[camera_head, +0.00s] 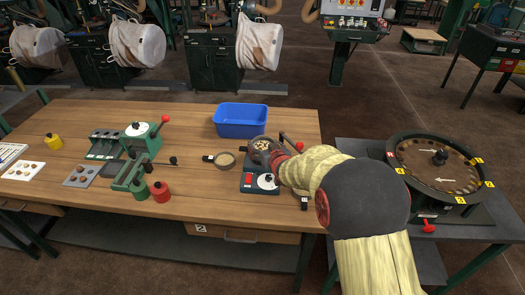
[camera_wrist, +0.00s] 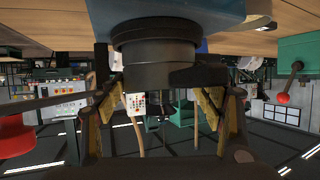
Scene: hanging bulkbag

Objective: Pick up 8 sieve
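A shallow round sieve-like dish (camera_head: 224,160) with a light inside and a dark tab at its left lies flat on the wooden table. Right of it, a dark round pan (camera_head: 262,146) with pale pieces in it sits at a small grey-blue device (camera_head: 262,182). I cannot read a number 8 on either. My gripper (camera_head: 273,157) is at the pan's right side, partly hidden by my arm. In the wrist view, which looks upside down, my gripper (camera_wrist: 160,108) has its fingers spread, with a dark round body (camera_wrist: 155,42) just beyond them. Contact cannot be told.
A blue bin (camera_head: 241,120) stands behind the pan. A green press (camera_head: 135,160) and red pot (camera_head: 160,191) stand to the left on the table (camera_head: 100,225). A round dark turntable (camera_head: 438,165) stands right, past a gap. Bare wood lies in front of the sieve-like dish.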

